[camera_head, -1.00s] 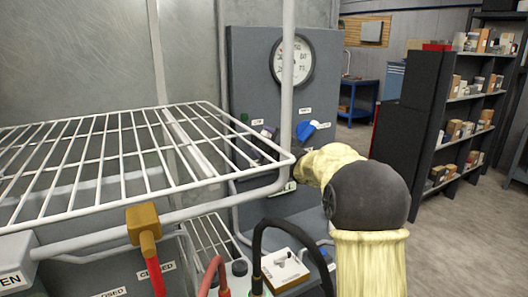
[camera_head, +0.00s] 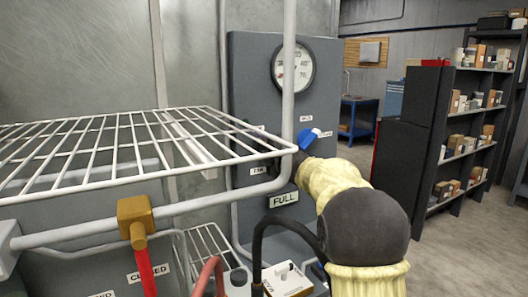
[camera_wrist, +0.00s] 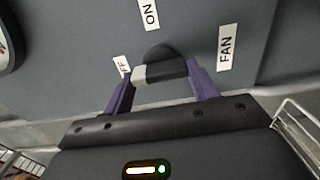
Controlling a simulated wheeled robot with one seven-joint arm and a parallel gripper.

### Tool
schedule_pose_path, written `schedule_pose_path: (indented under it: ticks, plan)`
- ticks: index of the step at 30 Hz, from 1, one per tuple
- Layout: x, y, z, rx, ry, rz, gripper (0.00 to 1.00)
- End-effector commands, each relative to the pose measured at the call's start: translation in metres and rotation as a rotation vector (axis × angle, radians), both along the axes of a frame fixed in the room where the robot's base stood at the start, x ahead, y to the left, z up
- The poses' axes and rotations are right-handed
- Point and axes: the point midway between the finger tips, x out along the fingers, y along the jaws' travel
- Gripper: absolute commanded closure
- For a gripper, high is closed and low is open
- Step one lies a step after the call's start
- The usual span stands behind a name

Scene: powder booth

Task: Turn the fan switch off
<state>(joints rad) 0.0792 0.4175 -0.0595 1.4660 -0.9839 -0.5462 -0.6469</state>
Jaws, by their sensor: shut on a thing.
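The fan switch (camera_wrist: 158,52) is a dark rotary knob on the grey panel, with a bar handle that has one pale end. My gripper (camera_wrist: 161,73) is shut on this bar, one purple finger at each end. The pale end lies at the left, beside a partly hidden label (camera_wrist: 122,66) that reads "FF". The ON label (camera_wrist: 149,14) is above the knob and the FAN label (camera_wrist: 225,47) is to its right.
A white wire rack (camera_head: 120,150) and an upright pipe (camera_head: 289,60) stand in front of the panel. A blue-handled control (camera_head: 308,138) and a round gauge (camera_head: 293,63) are above.

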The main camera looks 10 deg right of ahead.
Motion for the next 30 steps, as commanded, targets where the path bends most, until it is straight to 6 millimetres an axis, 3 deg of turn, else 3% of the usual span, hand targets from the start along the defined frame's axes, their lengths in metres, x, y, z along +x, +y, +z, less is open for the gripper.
schedule_pose_path:
  ticks: [9,10,12,13,23,30]
  plan:
    - [0.000,0.000,-0.003,-0.006,0.003,0.000,0.65]
    - [0.000,0.000,-0.003,-0.005,0.004,0.000,0.36]
    - [0.000,0.000,-0.002,-0.005,0.003,0.000,0.22]
    - [0.000,0.000,-0.002,-0.005,0.003,0.000,0.20]
    - [-0.002,-0.001,-0.001,-0.003,0.001,0.000,0.20]
    - [-0.025,-0.008,-0.001,-0.003,-0.001,0.001,0.20]
